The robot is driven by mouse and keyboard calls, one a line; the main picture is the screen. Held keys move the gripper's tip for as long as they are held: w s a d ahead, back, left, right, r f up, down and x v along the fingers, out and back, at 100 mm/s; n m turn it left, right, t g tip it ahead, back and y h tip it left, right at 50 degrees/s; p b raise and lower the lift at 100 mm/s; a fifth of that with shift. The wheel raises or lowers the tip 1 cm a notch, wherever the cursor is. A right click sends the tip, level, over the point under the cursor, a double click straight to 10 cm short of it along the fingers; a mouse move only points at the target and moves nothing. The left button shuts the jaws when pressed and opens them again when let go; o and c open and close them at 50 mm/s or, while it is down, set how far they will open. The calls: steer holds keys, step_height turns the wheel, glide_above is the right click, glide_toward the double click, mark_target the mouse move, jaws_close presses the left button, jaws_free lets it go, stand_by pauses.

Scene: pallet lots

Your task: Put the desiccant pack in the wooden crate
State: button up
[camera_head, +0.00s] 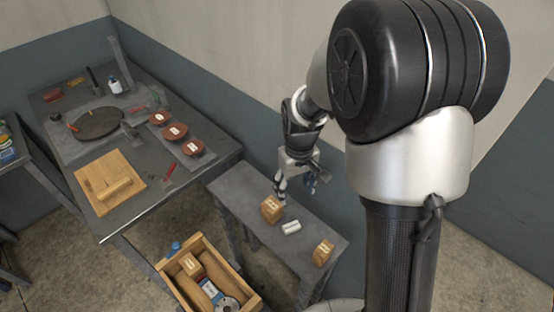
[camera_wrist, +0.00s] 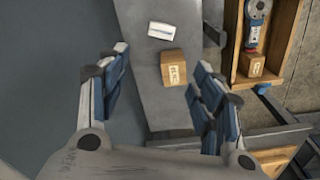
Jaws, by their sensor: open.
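The white desiccant pack (camera_head: 291,228) lies on the narrow grey bench (camera_head: 235,190), between two small cardboard boxes. It also shows near the top of the wrist view (camera_wrist: 161,30). The wooden crate (camera_head: 228,262) stands on the floor side of the bench, lower and to the left in the head view; its wall also shows at right in the wrist view (camera_wrist: 233,40). My gripper (camera_head: 297,185) is open and empty above the bench, near one cardboard box (camera_head: 271,209). In the wrist view that box (camera_wrist: 174,68) appears between the open fingers, with the pack beyond it.
The crate holds a cardboard box (camera_head: 190,264), a blue-and-white item (camera_head: 211,290) and a grey disc (camera_head: 228,304). Another cardboard box (camera_head: 323,252) stands at the bench's near end. A larger worktable (camera_head: 130,215) at left carries reddish round pieces and a wooden board (camera_head: 108,182).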

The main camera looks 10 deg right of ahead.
step_height(320, 180, down, 2)
steer(key=f, duration=0.1)
steer(key=b, duration=0.4)
glide_above(291, 224)
step_height(291, 224, down, 12)
steer(key=shift+d+r, duration=0.15)
steer(key=shift+r, duration=0.05)
step_height(291, 224, down, 5)
steer(key=shift+s+f+b, duration=0.1)
steer(key=shift+f+b, duration=0.05)
steer(key=shift+b, duration=0.9)
steer(key=shift+c, duration=0.4)
steer(key=c, duration=0.6)
steer(key=shift+r, duration=0.2)
steer(key=shift+c, duration=0.2)
